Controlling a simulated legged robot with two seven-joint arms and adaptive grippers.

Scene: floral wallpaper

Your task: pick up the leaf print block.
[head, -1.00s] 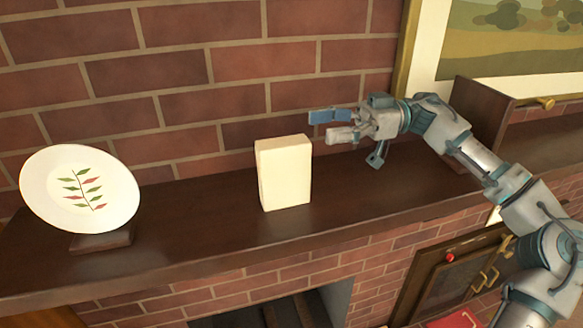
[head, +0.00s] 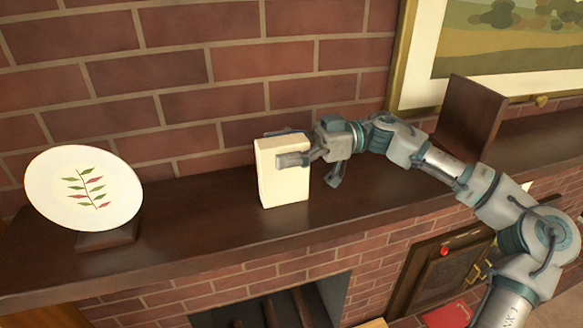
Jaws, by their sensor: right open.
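A plain cream block (head: 284,188) stands upright on the dark wooden mantel shelf, near the middle of the head view. No leaf print shows on its visible faces. My right gripper (head: 277,147) reaches in from the right at the block's upper part. It is open, with one finger across the front face and the other partly hidden behind the top edge. The fingers straddle the block; I cannot tell whether they touch it. My left gripper is not in view.
A white plate with a leaf sprig (head: 84,188) leans on a small stand at the left of the mantel shelf (head: 190,215). A brick wall (head: 165,85) rises close behind. A brown wooden panel (head: 470,115) and framed picture (head: 480,70) are at the right.

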